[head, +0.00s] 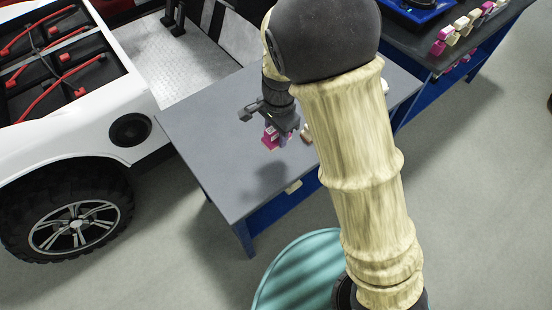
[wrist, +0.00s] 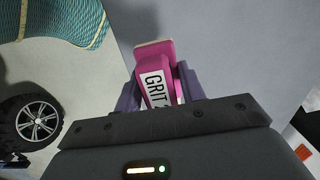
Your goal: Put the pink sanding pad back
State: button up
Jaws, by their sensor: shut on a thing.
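The pink sanding pad (wrist: 155,68) is between the fingers of my gripper (wrist: 160,92) in the wrist view. It has a white label reading "GRIT" and a pale face at its far end. In the head view my gripper (head: 278,136) points down over the grey table, shut on the pink pad (head: 269,137). Whether the pad touches the tabletop cannot be told. Several pink and cream pads (head: 458,30) stand in a row along the edge of the dark bench at the upper right.
The grey table (head: 215,165) is mostly bare, with a small pale object (head: 305,133) beside my gripper. A white vehicle (head: 90,140) with a large wheel (head: 75,228) stands at the left. The dark bench (head: 415,52) has a blue tray (head: 415,10). Grey floor is open at right.

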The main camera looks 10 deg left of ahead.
jog(key=shift+a+f, duration=0.2)
jog(key=shift+a, duration=0.15)
jog(key=shift+s+r, duration=0.1)
jog(key=shift+r, duration=0.1)
send_over(273, 161)
jog(key=shift+d+f+b, duration=0.15)
jog(key=shift+f+b, duration=0.25)
jog(key=shift+f, duration=2.8)
jog(key=shift+f+b, duration=0.3)
jog(key=shift+f, duration=1.55)
jog(key=shift+f, duration=0.1)
jog(key=o, duration=1)
jog(key=shift+c, duration=0.2)
